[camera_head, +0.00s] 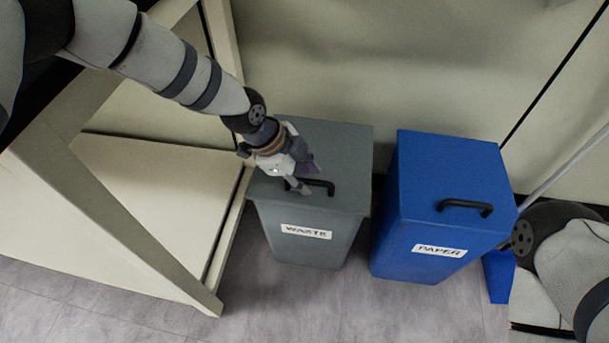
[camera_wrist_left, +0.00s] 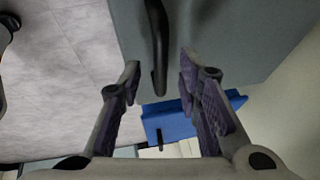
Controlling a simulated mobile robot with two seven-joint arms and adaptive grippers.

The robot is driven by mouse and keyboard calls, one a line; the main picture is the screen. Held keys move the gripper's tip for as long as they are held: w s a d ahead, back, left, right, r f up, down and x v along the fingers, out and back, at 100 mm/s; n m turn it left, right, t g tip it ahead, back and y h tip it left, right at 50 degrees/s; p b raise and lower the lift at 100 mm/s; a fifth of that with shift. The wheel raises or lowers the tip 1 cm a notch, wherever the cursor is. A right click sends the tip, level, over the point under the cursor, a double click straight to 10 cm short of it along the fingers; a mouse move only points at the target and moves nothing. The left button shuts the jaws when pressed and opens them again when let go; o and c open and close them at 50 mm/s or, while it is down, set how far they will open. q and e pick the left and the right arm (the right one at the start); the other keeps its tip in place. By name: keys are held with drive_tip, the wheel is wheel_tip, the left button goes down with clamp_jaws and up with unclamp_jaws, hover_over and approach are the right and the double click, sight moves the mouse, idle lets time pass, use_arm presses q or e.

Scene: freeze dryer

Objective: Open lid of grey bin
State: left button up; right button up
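The grey bin (camera_head: 342,225) stands on the floor with a WASTE label on its front; its flat lid (camera_head: 345,150) looks shut. A black handle (camera_head: 322,184) sits near the lid's front edge. My left gripper (camera_head: 304,178) is at the handle, over the lid, and partly covers the handle's left part. In the left wrist view, the fingers (camera_wrist_left: 160,75) are open, one on each side of the handle (camera_wrist_left: 158,45). The handle end shows between the fingertips with gaps on both sides. My right gripper is out of view.
A blue bin (camera_head: 430,225) with a PAPER label and black handle stands close to the right. A pale frame (camera_head: 110,215) stands to the left, and a wall (camera_head: 400,60) is behind. Grey floor (camera_head: 300,310) is clear in front. My right arm shows at the right edge.

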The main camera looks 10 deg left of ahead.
use_arm(q)
clamp_jaws()
drive_tip(key=shift+w+r, duration=0.2)
drive_tip(key=shift+r, duration=0.25)
drive_tip(key=w+r, duration=0.8)
drive_tip(key=r, duration=0.4)
drive_tip(key=shift+w, duration=0.2)
drive_tip(key=shift+a+f, duration=0.1)
drive_tip(key=shift+a, duration=0.05)
